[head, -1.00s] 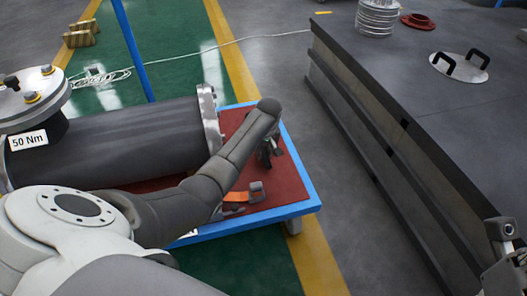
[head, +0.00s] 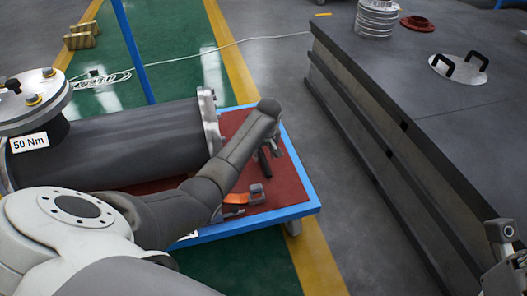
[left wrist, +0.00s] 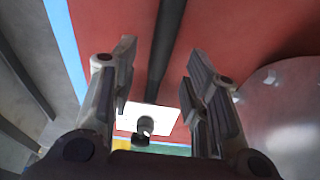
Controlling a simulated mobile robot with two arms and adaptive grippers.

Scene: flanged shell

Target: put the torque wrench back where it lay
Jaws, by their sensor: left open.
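The torque wrench shows in the left wrist view as a dark rod (left wrist: 165,50) over the red surface, with a small metal end (left wrist: 145,126) against a white patch. It runs between the fingers of my left gripper (left wrist: 158,85), which are open with a gap on both sides of it. In the head view my left gripper (head: 272,150) is above the red top of the blue-framed cart (head: 297,190), and a short dark piece of the wrench (head: 264,164) shows below it. The forearm hides part of that area. Part of my right gripper (head: 505,240) shows at the lower right edge; its fingers are unclear.
The flanged shell (head: 120,145) lies left on the cart, with a "50 Nm" label (head: 30,142). An orange piece with a grey block (head: 257,192) is close to the gripper. A dark bench (head: 430,110) stands right, bearing a handled disc (head: 458,68) and a red flange (head: 418,23).

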